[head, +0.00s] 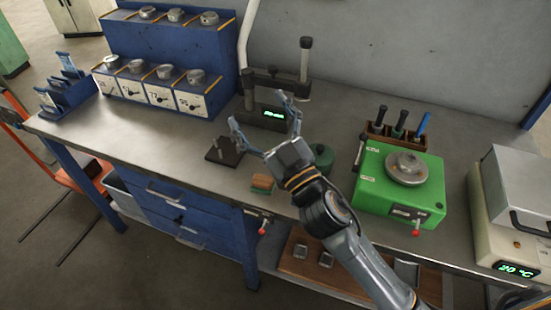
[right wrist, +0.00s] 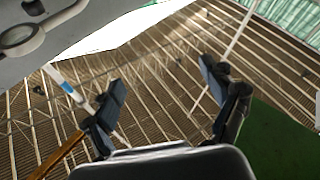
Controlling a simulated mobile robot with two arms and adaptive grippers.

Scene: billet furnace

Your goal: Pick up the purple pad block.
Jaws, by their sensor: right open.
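I see no clearly purple block in either view. A small block (head: 262,183) in brown-orange and green lies on the workbench near its front edge, just left of my right wrist. My right gripper (head: 260,110) is open and empty, raised above the bench with its fingers spread towards the back. In the right wrist view both fingers (right wrist: 160,85) stand wide apart with nothing between them, and the ceiling shows behind. My left gripper is not in view.
A green device (head: 370,190) with a round metal top stands right of my arm. A dark plate with pegs (head: 222,152) and a black stand with a display (head: 265,115) are near the gripper. A green ring-like object (head: 322,158) sits beside my wrist.

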